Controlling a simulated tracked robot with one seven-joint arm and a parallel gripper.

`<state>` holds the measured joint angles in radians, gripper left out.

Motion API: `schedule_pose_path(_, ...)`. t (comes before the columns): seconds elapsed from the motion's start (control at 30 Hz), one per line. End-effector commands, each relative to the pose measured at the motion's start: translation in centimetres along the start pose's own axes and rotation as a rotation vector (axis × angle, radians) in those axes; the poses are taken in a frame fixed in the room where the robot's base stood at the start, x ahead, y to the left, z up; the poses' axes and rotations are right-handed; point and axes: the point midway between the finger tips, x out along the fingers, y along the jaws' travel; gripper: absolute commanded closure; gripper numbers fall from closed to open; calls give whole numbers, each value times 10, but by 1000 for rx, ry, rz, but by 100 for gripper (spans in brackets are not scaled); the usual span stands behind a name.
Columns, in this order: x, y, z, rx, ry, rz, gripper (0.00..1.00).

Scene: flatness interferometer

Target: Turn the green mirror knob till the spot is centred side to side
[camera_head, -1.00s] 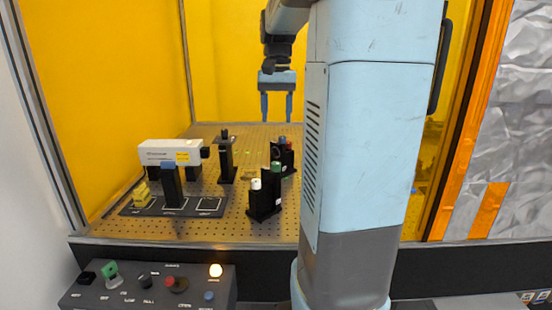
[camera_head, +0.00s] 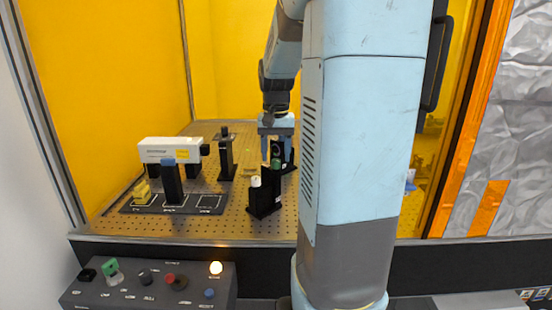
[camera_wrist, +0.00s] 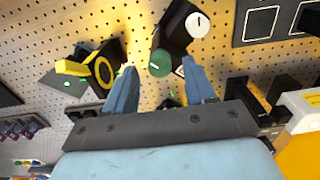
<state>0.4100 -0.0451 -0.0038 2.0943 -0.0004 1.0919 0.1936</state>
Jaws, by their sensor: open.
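The green knob (camera_head: 275,164) sits atop a black mirror mount (camera_head: 265,203) on the perforated table, beside a white-capped knob (camera_head: 255,181). My gripper (camera_head: 277,155) is open and points down over this mount, its fingers close to the green knob. In the wrist view the green knob (camera_wrist: 160,63) appears between the two fingertips of my gripper (camera_wrist: 157,70), with nothing visibly gripped. The white-capped knob (camera_wrist: 199,25) lies beyond it. Small green glints show near the fingers, but I cannot tell which is the spot or whether it is centred.
A second black mount (camera_wrist: 100,65) with a yellow-edged ring stands near the left finger in the wrist view. A control panel (camera_head: 150,287) is in front.

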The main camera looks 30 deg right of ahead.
Motion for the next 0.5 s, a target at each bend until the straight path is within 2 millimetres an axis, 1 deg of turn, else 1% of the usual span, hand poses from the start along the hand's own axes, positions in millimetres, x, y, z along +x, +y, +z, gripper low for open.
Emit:
schedule_pose_path(0.03, 6, 0, 0, 0, -3, 1, 45)
schedule_pose_path(0.2, 17, 0, 0, 0, -2, 0, 45)
schedule_pose_path(0.5, 19, 0, 0, 0, -1, 0, 45)
